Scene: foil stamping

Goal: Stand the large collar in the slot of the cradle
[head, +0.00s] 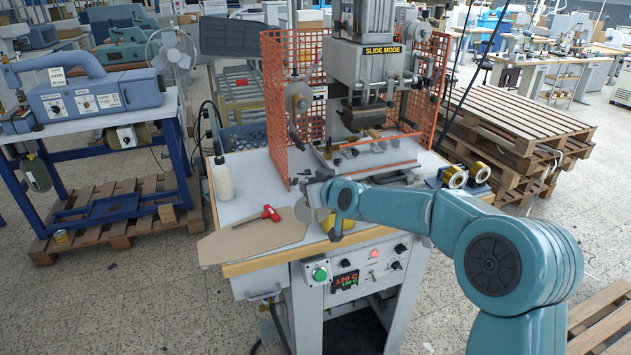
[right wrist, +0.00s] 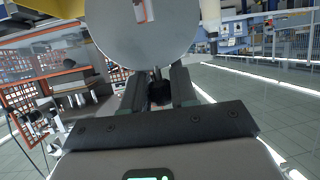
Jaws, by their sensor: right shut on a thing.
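My right gripper (head: 318,192) reaches in from the right over the front of the press table and is shut on a round grey disc, which I take to be the large collar. The collar (head: 302,209) shows partly beside the gripper in the head view. In the right wrist view it (right wrist: 145,38) fills the top, just beyond the fingers of my right gripper (right wrist: 157,80), its face with an opening near the upper edge. I cannot pick out the cradle or its slot for certain; the gripper and arm hide part of the tabletop. My left gripper is not in view.
The stamping press (head: 372,75) stands behind, with orange mesh guards (head: 290,75) at its sides. Gold rolls (head: 453,177) sit at the right edge.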

